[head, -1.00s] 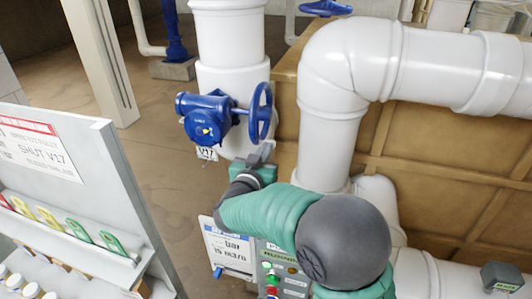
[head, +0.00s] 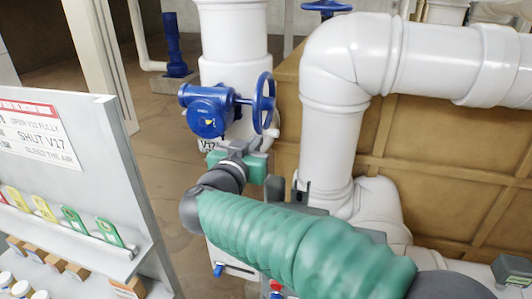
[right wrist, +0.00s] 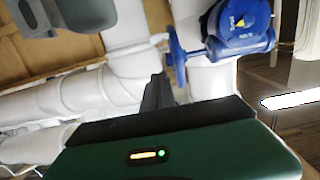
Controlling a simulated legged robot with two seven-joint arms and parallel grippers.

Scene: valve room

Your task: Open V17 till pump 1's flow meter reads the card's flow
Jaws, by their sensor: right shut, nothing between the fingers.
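Valve V17 is a blue gear body (head: 208,110) with an upright blue handwheel (head: 264,103) at its right, on the thick white pipe; its tag (head: 208,145) hangs below. My right gripper (head: 268,136) is shut and empty at the wheel's lower rim; I cannot tell whether it touches. In the right wrist view, its dark fingers (right wrist: 160,92) point up close to the wheel (right wrist: 177,50) and the blue body (right wrist: 240,28). The card and meter panel (head: 232,265) are mostly hidden behind my right arm, so no flow reading shows. My left gripper is out of view.
A board (head: 40,135) at the left reads SHUT V17 and holds coloured tags (head: 75,222). A large white elbow pipe (head: 345,70) stands right of the valve, before a brown panelled wall (head: 440,155). Open floor (head: 160,150) lies left of the valve.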

